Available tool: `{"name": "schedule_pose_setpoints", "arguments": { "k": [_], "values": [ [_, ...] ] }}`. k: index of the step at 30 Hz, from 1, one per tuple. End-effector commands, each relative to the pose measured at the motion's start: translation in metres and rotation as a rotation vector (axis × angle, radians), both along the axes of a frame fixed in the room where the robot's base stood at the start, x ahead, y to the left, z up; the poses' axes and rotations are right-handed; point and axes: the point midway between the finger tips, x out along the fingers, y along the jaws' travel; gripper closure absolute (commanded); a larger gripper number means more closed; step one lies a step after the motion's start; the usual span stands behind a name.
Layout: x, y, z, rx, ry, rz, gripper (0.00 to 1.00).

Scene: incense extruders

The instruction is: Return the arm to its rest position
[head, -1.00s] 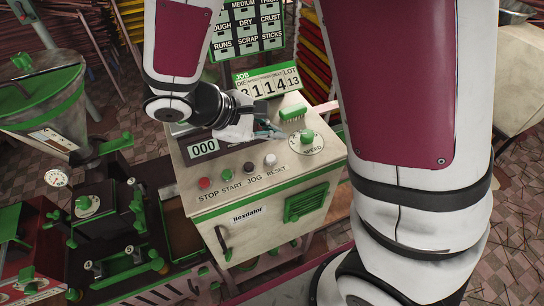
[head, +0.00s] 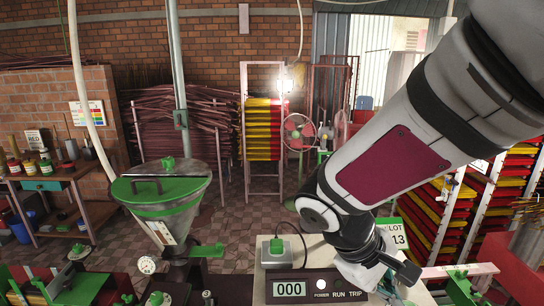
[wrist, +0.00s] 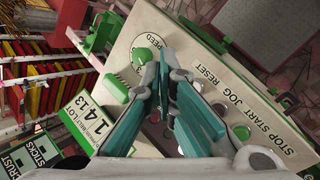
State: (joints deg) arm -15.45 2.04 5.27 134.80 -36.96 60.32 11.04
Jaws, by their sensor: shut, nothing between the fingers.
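My gripper (wrist: 167,72) shows in the wrist view with its two teal fingers brought together and nothing held. It points over the cream control panel (wrist: 205,45). In the head view my arm comes in from the upper right, bent, and its gripper end is at the lower right beside the panel (head: 262,246); the fingertips are hard to make out there. The fingers partly hide some buttons.
A metal hopper with a green lid (head: 160,190) stands left of the panel. A job sign (wrist: 85,115) sits at the panel's edge. Racks of red and yellow trays (head: 430,215) stand at the right. Tiled floor is open behind the panel.

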Motion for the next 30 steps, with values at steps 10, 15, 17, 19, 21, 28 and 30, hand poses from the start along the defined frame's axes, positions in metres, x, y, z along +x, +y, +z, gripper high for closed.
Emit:
{"name": "schedule_pose_setpoints", "arguments": {
  "k": [10,15,17,19,21,28,30],
  "values": [
    [-0.035,-0.001,0.050,0.364,-0.288,-0.271,1.00],
    [-0.048,0.006,0.071,0.534,-0.442,-0.356,1.00],
    [-0.052,0.009,0.077,0.583,-0.489,-0.378,1.00],
    [-0.055,0.011,0.084,0.630,-0.536,-0.395,1.00],
    [-0.057,0.014,0.088,0.665,-0.571,-0.407,1.00],
    [-0.060,0.016,0.094,0.703,-0.606,-0.417,1.00],
    [-0.060,0.016,0.094,0.702,-0.606,-0.417,1.00]
  ]
}}
